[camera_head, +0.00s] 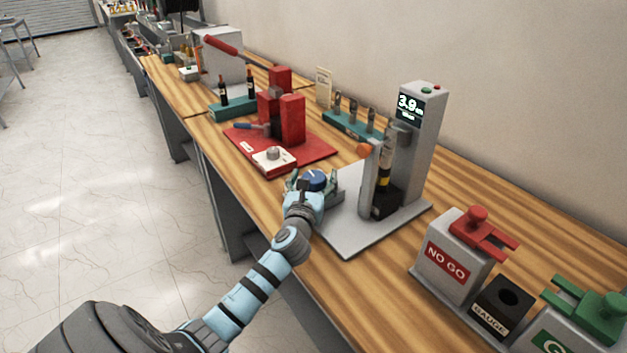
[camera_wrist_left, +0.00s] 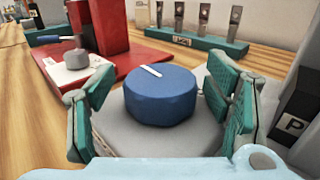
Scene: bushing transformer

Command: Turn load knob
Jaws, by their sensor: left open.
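The load knob is a blue round knob (camera_head: 314,180) with a white pointer line, on a grey mount at the front left of the grey test machine (camera_head: 420,140). It also shows in the left wrist view (camera_wrist_left: 160,95), between the finger pads, with its white line pointing up and slightly left. My left gripper (camera_head: 309,187) is open around the knob, and the wrist view shows a gap between the knob and the green pads (camera_wrist_left: 161,100). The machine's screen (camera_head: 410,104) reads about 3.9. My right gripper is not in view.
A red press (camera_head: 290,120) on a red base with a grey dial (camera_head: 273,154) stands left of the machine. A teal rack (camera_head: 350,125) stands behind. The NO GO box (camera_head: 450,268), black gauge block (camera_head: 500,306) and green-handled box (camera_head: 585,325) stand at the right.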

